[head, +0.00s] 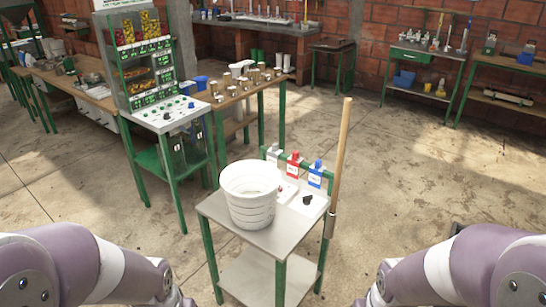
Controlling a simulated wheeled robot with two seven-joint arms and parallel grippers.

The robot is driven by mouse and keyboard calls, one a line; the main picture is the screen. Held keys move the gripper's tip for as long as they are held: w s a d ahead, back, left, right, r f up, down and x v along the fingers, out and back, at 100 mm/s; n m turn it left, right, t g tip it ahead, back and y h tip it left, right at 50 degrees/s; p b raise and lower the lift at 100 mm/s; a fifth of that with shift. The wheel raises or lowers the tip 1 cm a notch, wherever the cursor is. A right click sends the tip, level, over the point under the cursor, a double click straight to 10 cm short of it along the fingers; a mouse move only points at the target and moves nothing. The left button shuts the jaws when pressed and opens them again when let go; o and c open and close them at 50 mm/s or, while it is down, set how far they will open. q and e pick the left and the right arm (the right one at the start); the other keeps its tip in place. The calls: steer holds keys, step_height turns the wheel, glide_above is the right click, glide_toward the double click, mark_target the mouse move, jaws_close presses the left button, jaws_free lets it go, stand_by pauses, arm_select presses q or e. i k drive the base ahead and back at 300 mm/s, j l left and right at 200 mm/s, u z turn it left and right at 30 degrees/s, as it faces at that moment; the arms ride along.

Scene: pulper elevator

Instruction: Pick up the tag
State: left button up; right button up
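Three small tag-like items stand or hang in a row at the back edge of a small green-legged table (218,212): a whitish one (272,154), a red-topped one (293,166) and a blue-topped one (315,176). I cannot tell which is the task's tag. A white bucket (249,203) stands on the table in front of them and covers part of the tabletop. Both my arms come in at the bottom corners. Their grippers are below the picture's edge, so I cannot see their fingers.
A wooden-handled tool (341,150) stands upright at the table's right side. A white plate with a black knob (307,200) lies on the tabletop. A green rack with a control panel (171,115) stands at the left.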

mark_target(272, 154)
steer(key=z, duration=1.85)
steer(key=u, duration=1.85)
steer(key=i+j+u, duration=0.4)
steer(key=j, duration=0.2)
steer(key=i+j+u, duration=0.85)
steer(key=i+u, duration=0.4)
steer(key=i, duration=0.25)
steer(key=i+z, duration=0.4)
steer(key=i+j+z, duration=0.1)
steer(key=i+z, duration=0.3)
steer(key=i+j+z, duration=0.2)
steer(key=z, duration=0.15)
steer(key=i+z, duration=0.15)
steer(key=z, duration=0.35)
steer(key=i+z, duration=0.2)
steer(key=z, duration=0.25)
steer(key=i+z, duration=0.15)
steer(key=z, duration=0.35)
steer(key=i+j+z, duration=0.1)
steer(key=z, duration=0.35)
steer(key=i+j+z, duration=0.15)
steer(key=z, duration=0.35)
steer(key=i+j+z, duration=0.1)
steer(key=j+z, duration=0.15)
steer(key=z, duration=0.2)
